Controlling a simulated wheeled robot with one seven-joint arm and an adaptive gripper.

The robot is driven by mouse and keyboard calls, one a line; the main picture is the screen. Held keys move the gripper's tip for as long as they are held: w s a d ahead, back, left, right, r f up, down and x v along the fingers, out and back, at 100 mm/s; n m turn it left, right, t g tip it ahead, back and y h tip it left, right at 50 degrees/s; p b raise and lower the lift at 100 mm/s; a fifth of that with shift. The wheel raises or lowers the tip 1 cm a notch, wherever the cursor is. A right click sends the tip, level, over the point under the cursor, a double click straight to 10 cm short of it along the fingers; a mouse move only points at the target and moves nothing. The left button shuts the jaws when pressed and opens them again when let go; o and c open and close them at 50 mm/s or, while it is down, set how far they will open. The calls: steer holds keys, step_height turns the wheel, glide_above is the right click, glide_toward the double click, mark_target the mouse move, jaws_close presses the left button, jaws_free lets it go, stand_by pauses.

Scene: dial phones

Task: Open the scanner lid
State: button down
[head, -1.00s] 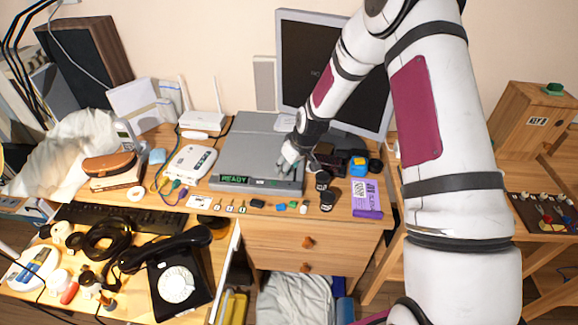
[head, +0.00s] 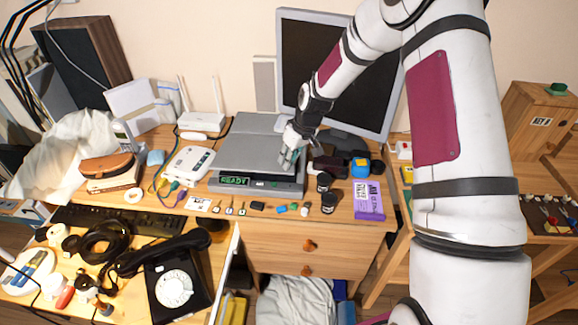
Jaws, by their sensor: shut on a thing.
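The scanner (head: 262,185) is a flat grey box on the wooden desk, with a green READY display on its front. Its grey lid (head: 245,150) lies over the top, and a dark strip shows beneath the lid's front edge. The lid looks at most slightly raised. My gripper (head: 286,163) is at the lid's right front edge, reaching down from the upper right, and is shut on it. The fingertips are small in this view, and their exact contact with the edge is hard to see.
A monitor (head: 335,75) stands behind the scanner, partly hidden by my arm. A white router (head: 201,121) and a white box (head: 189,161) sit to the left. Dark jars (head: 328,202), a blue-and-black item (head: 360,167) and a purple packet (head: 368,203) crowd the right. Small items line the front edge.

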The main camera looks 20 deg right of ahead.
steer(key=w+d+r+b, duration=0.3)
steer(key=w+r+b, duration=0.2)
steer(key=w+r, duration=0.1)
steer(key=w+d+r+g+b, duration=0.1)
steer(key=w+d+r+b, duration=0.3)
steer(key=w+r, duration=0.3)
steer(key=shift+w+r+b, duration=0.2)
steer(key=shift+w+b, duration=0.6)
steer(key=shift+w, duration=0.2)
steer(key=c, duration=1.4)
jaws_free()
steer(key=shift+w+f, duration=0.15)
steer(key=shift+a+r, duration=0.1)
steer(key=shift+r, duration=0.2)
steer(key=shift+r, duration=0.1)
